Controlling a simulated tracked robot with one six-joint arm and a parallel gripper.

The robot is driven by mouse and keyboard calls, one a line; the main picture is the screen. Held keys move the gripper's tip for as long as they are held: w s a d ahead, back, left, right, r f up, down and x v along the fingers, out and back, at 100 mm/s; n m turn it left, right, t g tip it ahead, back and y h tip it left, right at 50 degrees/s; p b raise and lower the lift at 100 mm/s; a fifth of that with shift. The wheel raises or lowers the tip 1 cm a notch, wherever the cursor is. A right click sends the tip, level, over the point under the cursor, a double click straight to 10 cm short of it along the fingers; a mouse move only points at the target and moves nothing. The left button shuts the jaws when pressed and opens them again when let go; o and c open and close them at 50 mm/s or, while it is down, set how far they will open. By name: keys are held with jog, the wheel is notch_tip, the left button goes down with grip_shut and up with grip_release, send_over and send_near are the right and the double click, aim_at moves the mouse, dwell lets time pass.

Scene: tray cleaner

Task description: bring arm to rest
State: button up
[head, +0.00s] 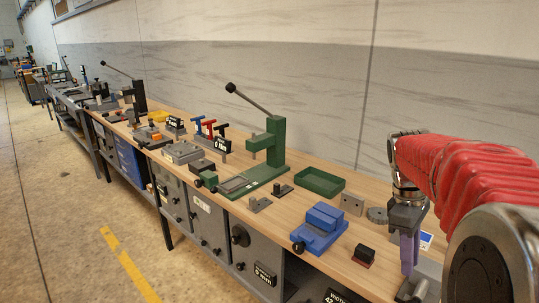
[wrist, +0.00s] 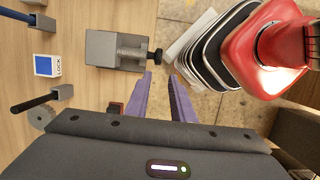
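My gripper (head: 408,268) hangs over the front right of the wooden workbench (head: 340,265) in the head view, pointing down, with its purple fingers partly hidden by each other. In the wrist view my gripper (wrist: 161,76) shows two purple fingers with a gap between them and nothing held. The fingertips lie just right of a grey vise (wrist: 100,48) in the picture, near its black screw knob. Height above the bench is hard to tell. My red arm reaches in from the right of the head view.
A blue vise (head: 318,232), a dark block with a red base (head: 363,256), a green tray (head: 319,182) and a green press (head: 274,150) stand left of my gripper. A LOCK card (wrist: 47,66) and a gear (wrist: 42,118) lie nearby. The floor (head: 60,200) in front is open.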

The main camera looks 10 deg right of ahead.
jog(key=s+a+m+t, duration=0.3)
jog(key=s+a+t, duration=0.1)
jog(key=a, duration=0.7)
jog(key=s+a+f+m+t+y, duration=0.1)
jog(key=s+a+m+t, duration=0.2)
jog(key=a, duration=0.9)
jog(key=shift+s+a+m+t+y, duration=0.15)
jog(key=shift+s+m+t+y, duration=0.2)
jog(key=shift+s+m, duration=0.45)
jog(key=shift+s, duration=0.1)
